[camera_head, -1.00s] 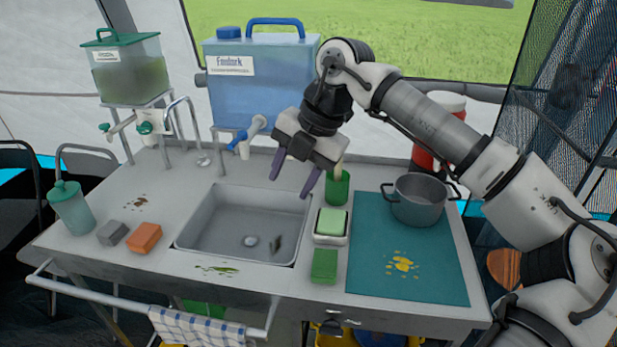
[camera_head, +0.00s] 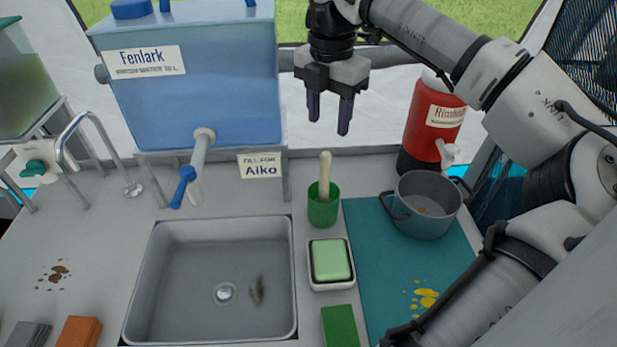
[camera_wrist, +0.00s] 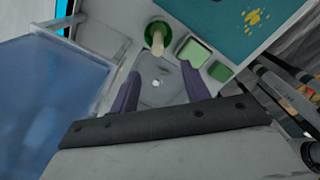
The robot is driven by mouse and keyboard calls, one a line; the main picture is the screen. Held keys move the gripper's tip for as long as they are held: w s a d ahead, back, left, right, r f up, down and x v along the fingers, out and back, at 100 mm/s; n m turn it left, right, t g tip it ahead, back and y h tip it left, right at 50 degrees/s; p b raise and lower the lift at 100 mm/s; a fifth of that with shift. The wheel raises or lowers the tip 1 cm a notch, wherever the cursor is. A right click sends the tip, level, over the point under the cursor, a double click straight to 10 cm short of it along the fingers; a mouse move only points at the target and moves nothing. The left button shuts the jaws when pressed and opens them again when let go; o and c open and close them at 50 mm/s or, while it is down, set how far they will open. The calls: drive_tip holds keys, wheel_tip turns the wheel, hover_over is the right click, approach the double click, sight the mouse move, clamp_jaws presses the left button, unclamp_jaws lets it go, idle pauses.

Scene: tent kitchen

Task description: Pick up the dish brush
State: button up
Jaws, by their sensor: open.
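The dish brush (camera_head: 325,177) stands in a green cup (camera_head: 323,208) behind the soap dish, with only its pale handle showing above the rim. Its head is hidden in the cup. My gripper (camera_head: 329,115) is open and empty, pointing down above the brush handle and apart from it. In the wrist view, the brush handle (camera_wrist: 157,42) rises from the green cup (camera_wrist: 157,28), ahead of my open gripper (camera_wrist: 156,82).
A blue water container (camera_head: 200,90) with a tap stands left of the cup. A red dispenser (camera_head: 432,115) and grey pot (camera_head: 427,215) are to the right. The sink (camera_head: 150,290), soap dish (camera_head: 331,284) and green sponge (camera_head: 340,325) lie in front.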

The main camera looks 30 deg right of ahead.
sight(325, 171)
drive_tip(key=shift+w+f, duration=0.2)
drive_tip(key=shift+f, duration=0.05)
drive_tip(key=f+p, duration=0.1)
drive_tip(key=f, duration=0.6)
drive_tip(key=shift+s+p, duration=0.2)
drive_tip(key=shift+p, duration=0.15)
drive_tip(key=shift+w+f+p, duration=0.15)
drive_tip(key=shift+f+p, duration=1.15)
drive_tip(key=shift+f, duration=1.8)
drive_tip(key=shift+c, duration=0.2)
clamp_jaws()
